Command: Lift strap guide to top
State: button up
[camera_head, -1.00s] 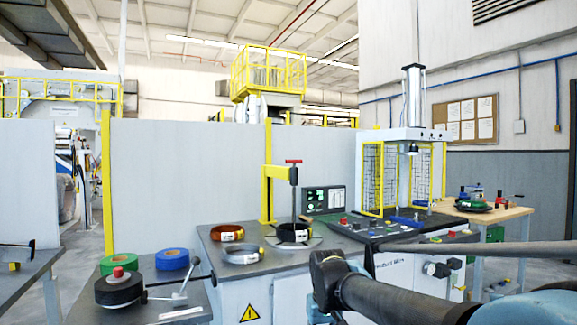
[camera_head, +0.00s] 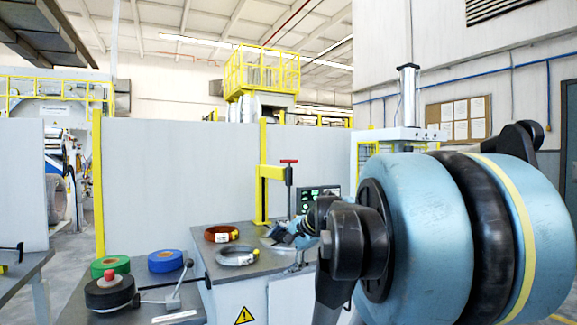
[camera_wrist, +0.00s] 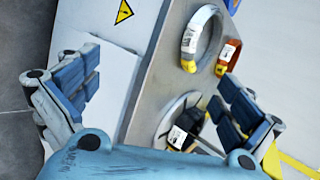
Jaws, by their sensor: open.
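A yellow post (camera_head: 263,195) with a short arm stands on the grey bench. A dark vertical rod with a red T-handle (camera_head: 289,161) is held by that arm; I take this to be the strap guide. My gripper (camera_head: 284,233), small in the head view, is at the rod's lower part, and whether it touches the rod cannot be told. A dark coil (camera_wrist: 190,125) with a white label lies on a round plate near the right finger. The rod is not clear there.
A grey coil (camera_head: 237,256) and a copper coil (camera_head: 221,233) lie on the bench (camera_head: 215,273). A side table holds green (camera_head: 110,265), blue (camera_head: 165,261) and black (camera_head: 109,291) rolls. My arm hides the right side of the bench.

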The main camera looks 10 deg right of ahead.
jog(key=w+d+r+m+t+y, duration=0.1)
jog(key=w+d+r+m+t, duration=0.15)
jog(key=w+r+m, duration=0.4)
jog(key=w+d+r+m+t, duration=0.1)
jog(key=w+r+m+t, duration=0.25)
jog(key=w+r, duration=0.45)
jog(key=m+t+h, duration=0.2)
jog(key=m+t, duration=0.2)
jog(key=m, duration=0.7)
send_near(290, 161)
jog(key=x, duration=1.1)
jog(key=c, duration=1.5)
jog(key=shift+o, duration=0.2)
notch_tip(290, 161, up, 22)
jog(key=shift+r, duration=0.25)
jog(key=o, duration=1.5)
jog(key=shift+c, duration=0.2)
